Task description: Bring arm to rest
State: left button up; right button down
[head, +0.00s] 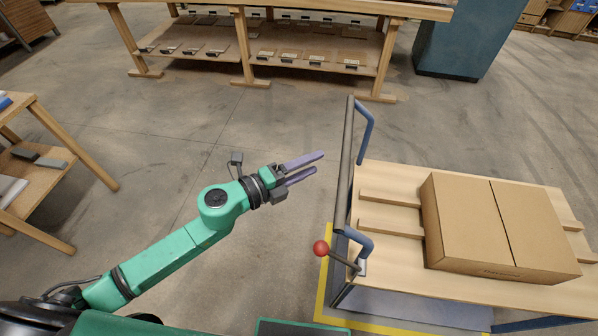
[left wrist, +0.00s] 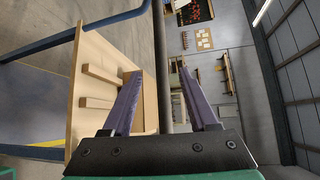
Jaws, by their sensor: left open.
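My left arm (head: 180,245) is green and reaches from the lower left toward the middle of the head view. My left gripper (head: 305,168) has two purple fingers, held apart with nothing between them. It is in the air over the floor, just left of the press cart's handle bar. In the left wrist view the gripper (left wrist: 168,112) also shows open and empty, with the grey bar behind it. My right gripper is not in view.
A wooden-topped cart (head: 385,262) with blue handles and a red-knobbed lever (head: 320,248) stands at right, carrying a cardboard box (head: 500,228). A wooden shelf table (head: 270,60) is at the back, another table (head: 45,175) at left. Floor between is clear.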

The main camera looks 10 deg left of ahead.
pick_arm(q)
jog(key=v, duration=0.3)
jog(key=shift+s+b, duration=0.1)
jog(key=shift+b, duration=0.2)
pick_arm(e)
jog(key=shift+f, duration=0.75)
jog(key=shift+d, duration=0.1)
